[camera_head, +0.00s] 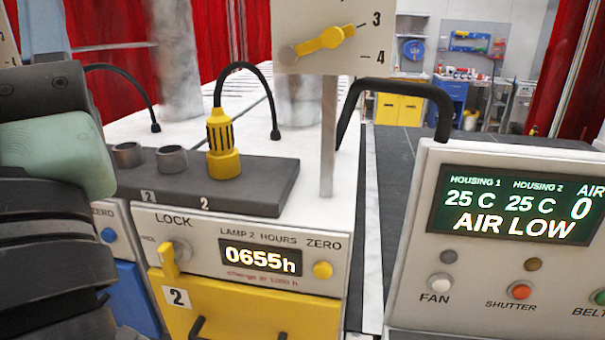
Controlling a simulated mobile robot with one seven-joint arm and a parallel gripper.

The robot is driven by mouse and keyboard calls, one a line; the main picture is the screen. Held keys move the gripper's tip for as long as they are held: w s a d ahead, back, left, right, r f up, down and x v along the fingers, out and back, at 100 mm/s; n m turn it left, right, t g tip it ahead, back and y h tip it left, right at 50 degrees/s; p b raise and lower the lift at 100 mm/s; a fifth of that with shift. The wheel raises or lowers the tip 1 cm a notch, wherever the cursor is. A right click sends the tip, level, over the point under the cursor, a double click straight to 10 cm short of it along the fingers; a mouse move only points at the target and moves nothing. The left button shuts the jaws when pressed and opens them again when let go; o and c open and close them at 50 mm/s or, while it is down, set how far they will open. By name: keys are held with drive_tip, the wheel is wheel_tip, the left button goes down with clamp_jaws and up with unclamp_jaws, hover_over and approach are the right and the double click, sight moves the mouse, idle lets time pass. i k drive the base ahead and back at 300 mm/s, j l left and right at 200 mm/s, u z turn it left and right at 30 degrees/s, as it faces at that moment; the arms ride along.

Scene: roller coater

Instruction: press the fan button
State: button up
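The fan button is a round whitish button (440,282) on the light grey control panel (405,275) at the right, just above the label FAN. A small dark lamp (448,257) sits above it and looks unlit. Nothing touches or covers the button. Dark and pale green parts of my own arm fill the left edge of the picture, well apart from the panel. My gripper's fingers do not show.
An orange-red shutter button (519,291) and a green belt button (600,297) sit right of the fan button. The panel display (520,208) reads AIR LOW. A black curved handle (400,90) rises beside the panel. A lamp unit with a yellow drawer (250,312) stands left.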

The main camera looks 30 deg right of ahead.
sight(440, 285)
drive_tip(key=l+z, duration=0.1)
drive_tip(key=z, duration=2.05)
drive_tip(key=i+l+u, duration=0.1)
drive_tip(key=l+u, duration=0.1)
drive_tip(key=l, duration=0.2)
